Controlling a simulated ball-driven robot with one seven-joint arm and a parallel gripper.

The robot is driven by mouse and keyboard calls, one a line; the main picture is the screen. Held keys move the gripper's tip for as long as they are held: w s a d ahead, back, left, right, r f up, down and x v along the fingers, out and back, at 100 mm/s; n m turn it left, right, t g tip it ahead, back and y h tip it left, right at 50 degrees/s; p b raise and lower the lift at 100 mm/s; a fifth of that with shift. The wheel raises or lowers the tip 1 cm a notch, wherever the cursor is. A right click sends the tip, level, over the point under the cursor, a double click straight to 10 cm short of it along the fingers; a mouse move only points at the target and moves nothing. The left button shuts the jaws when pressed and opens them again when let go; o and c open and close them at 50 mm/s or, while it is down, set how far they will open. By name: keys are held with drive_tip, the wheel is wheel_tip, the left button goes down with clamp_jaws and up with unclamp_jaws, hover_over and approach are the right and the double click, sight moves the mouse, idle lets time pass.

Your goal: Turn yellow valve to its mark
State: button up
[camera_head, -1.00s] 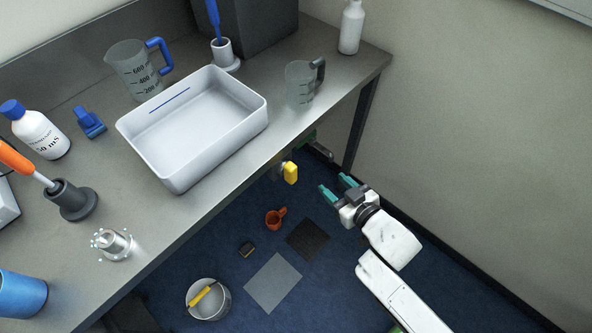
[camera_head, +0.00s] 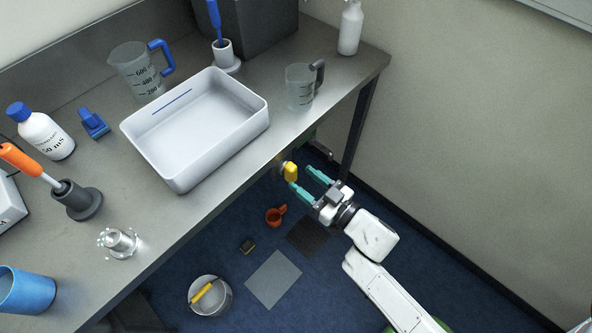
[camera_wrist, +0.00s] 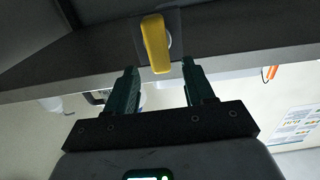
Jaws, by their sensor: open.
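The yellow valve (camera_head: 291,171) sits under the front edge of the workbench in the head view. In the wrist view its yellow handle (camera_wrist: 156,44) stands in front of a dark plate with a pale round part behind it, long side nearly upright and slightly tilted. My gripper (camera_head: 307,178) is open, with its teal fingers pointing at the valve. In the wrist view my gripper (camera_wrist: 160,72) has the handle ahead of the gap between its fingertips; nothing is held. I cannot make out a mark.
The bench (camera_head: 100,225) overhangs the valve and carries a white tray (camera_head: 183,177), beakers and bottles. A bench leg (camera_head: 359,135) stands right of the valve. The wall is at the right.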

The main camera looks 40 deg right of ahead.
sight(295, 173)
drive_tip(key=shift+w, duration=1.9)
drive_tip(key=shift+c, duration=0.3)
clamp_jaws()
